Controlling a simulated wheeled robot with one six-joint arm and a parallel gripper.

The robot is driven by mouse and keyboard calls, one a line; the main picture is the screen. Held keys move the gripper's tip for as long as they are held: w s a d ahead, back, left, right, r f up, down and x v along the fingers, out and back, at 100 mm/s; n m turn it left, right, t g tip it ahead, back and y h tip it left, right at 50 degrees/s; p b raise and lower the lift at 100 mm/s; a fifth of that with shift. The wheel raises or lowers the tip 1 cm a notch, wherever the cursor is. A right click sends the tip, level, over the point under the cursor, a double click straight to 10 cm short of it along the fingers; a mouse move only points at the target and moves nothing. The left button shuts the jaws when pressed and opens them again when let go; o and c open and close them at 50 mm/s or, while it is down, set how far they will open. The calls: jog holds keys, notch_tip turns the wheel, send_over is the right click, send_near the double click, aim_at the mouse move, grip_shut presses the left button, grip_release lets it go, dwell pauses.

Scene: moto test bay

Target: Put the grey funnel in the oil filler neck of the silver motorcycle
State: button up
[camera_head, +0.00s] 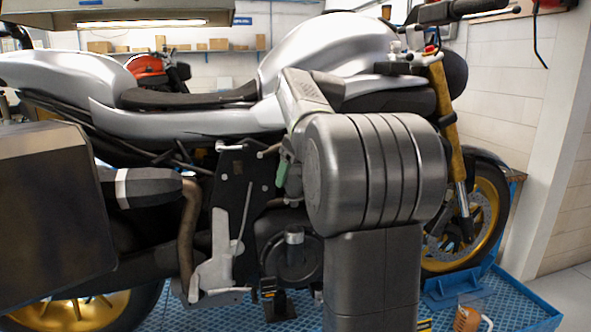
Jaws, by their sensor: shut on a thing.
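The silver motorcycle (330,48) stands side-on across the view, with its front wheel at the right. A short grey upright cylinder (294,236) stands at the round dark engine cover (290,265) low on its side. It may be the oil filler neck, but I cannot tell for sure. My large grey arm stands in front of the engine, just right of this cylinder. My gripper is not visible; my arm may hide it. I cannot make out the grey funnel.
The motorcycle stands on a blue lift platform (508,300). An orange mug (468,318) is at the lower right. A dark box-shaped body (50,215) fills the left foreground. A red motorcycle (150,68) and shelved boxes (187,46) are behind. Bare floor shows at the far right.

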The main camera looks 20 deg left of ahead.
aim_at(298, 197)
jog(key=shift+f, duration=2.6)
jog(key=shift+f, duration=0.4)
jog(key=shift+f+b, duration=0.35)
jog(key=shift+f, duration=0.25)
jog(key=shift+f, duration=0.4)
jog(key=shift+f, duration=0.3)
jog(key=shift+f, duration=0.2)
jog(key=o, duration=1)
jog(key=shift+o, duration=0.2)
jog(key=shift+r, duration=0.15)
